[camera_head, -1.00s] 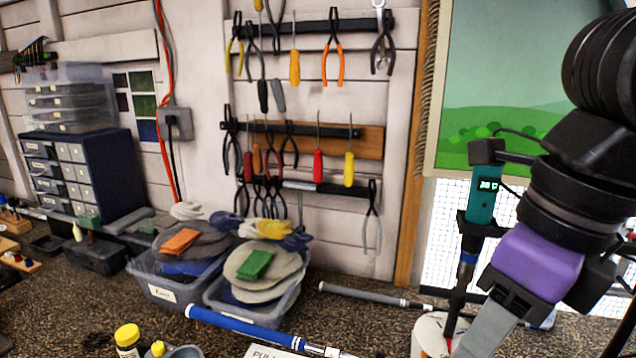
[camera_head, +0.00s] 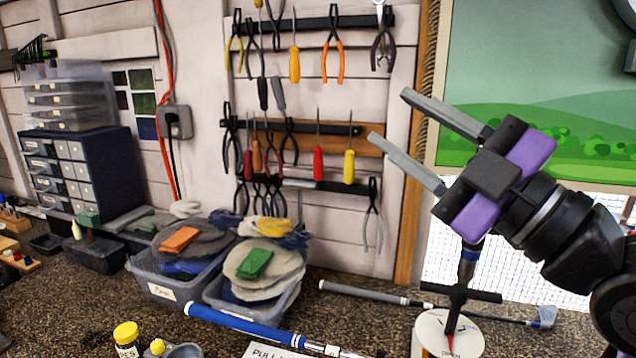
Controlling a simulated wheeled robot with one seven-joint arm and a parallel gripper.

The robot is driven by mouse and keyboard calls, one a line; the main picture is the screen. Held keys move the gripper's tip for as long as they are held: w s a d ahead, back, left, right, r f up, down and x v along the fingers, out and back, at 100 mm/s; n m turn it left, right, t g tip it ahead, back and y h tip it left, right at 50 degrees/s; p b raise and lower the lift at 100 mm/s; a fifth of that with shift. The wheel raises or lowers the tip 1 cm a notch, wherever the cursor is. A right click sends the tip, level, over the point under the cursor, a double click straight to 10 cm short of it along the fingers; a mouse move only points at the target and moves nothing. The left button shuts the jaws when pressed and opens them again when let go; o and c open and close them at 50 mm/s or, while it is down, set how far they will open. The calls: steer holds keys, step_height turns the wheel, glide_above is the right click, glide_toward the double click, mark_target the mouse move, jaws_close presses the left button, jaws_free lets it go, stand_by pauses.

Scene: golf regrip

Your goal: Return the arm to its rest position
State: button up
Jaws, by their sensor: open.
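My gripper (camera_head: 388,116) is at the right of the head view, raised above the workbench and pointing up and left. Its two long grey fingers are spread wide apart with nothing between them. The purple gripper body (camera_head: 500,183) and the black arm behind it reach in from the right edge. A dark T-handled tool (camera_head: 461,293) stands upright on a round white base (camera_head: 432,336) below the gripper, apart from it.
A blue-gripped club (camera_head: 237,326) and a grey-gripped club (camera_head: 365,294) lie on the bench (camera_head: 60,300). Two clear bins (camera_head: 165,289) hold discs and gloves. Pliers and screwdrivers hang on the wall rack (camera_head: 335,187). A yellow-capped bottle (camera_head: 126,335) stands at the front left.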

steer(key=s+d+f+m+t+h, duration=0.2)
steer(key=s+d+f+m+h, duration=0.15)
steer(key=f+m+h, duration=0.35)
steer(key=s+d+f+m+t+h+b, duration=0.1)
steer(key=s+d+f+m+t+h, duration=0.15)
steer(key=d+f+m+h, duration=0.45)
steer(key=s+d+f+m+t+h, duration=0.2)
steer(key=d+f+m+t+h, duration=0.15)
steer(key=f+m, duration=0.55)
steer(key=s+a+f+g, duration=0.1)
steer(key=s+f+g, duration=0.2)
steer(key=s+f, duration=0.5)
steer(key=s+a+f+n+g+y, duration=0.1)
steer(key=s+f+g, duration=0.2)
steer(key=s+f, duration=0.5)
steer(key=s+a+f+n+g+y+b, duration=0.1)
steer(key=s+f+g, duration=0.2)
steer(key=s+f, duration=0.5)
steer(key=s, duration=0.4)
steer(key=shift+s+a+g, duration=0.25)
steer(key=shift+a+g, duration=0.05)
